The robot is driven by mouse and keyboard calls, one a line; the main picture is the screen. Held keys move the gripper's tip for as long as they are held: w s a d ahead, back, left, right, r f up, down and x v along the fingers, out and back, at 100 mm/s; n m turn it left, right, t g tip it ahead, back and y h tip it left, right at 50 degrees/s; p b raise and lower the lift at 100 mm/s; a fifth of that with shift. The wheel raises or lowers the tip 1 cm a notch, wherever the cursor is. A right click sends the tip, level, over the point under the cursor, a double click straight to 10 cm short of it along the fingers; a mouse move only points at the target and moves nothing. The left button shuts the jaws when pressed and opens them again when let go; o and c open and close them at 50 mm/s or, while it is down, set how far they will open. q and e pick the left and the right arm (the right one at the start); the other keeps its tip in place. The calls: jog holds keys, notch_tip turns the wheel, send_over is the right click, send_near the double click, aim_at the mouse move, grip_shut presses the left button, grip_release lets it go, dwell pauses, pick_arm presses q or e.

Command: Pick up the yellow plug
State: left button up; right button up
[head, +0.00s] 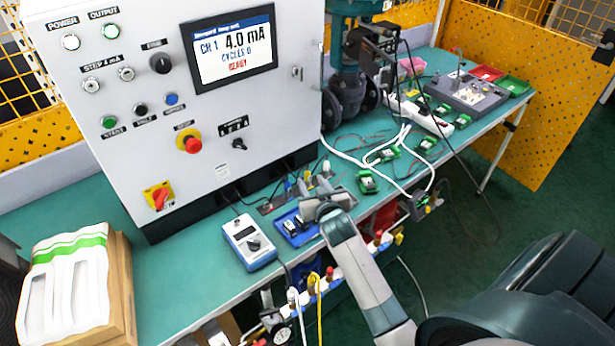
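My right gripper (318,190) is over the front part of the green bench, its arm coming in from the lower right. Its fingers are small and partly hidden by its own body, so I cannot tell whether it is open or shut. Just beyond it, small plugs stand at a dark plate, among them a small yellow one (306,177) close to the fingers; whether they touch it is unclear. A yellow lead (317,281) also hangs at the rack on the bench's front edge. My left gripper is out of view.
A grey control cabinet (235,120) stands behind. A blue-white handheld meter (248,242) and a blue tray (299,238) with small parts lie left of the gripper. White cables and several green blocks lie to the right.

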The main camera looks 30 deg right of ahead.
aim_at(308, 177)
jog(key=shift+p+x, duration=0.65)
jog(key=shift+x, duration=1.6)
jog(key=shift+s+f, duration=0.1)
jog(key=shift+f, duration=0.1)
jog(key=shift+c, duration=0.5)
grip_shut()
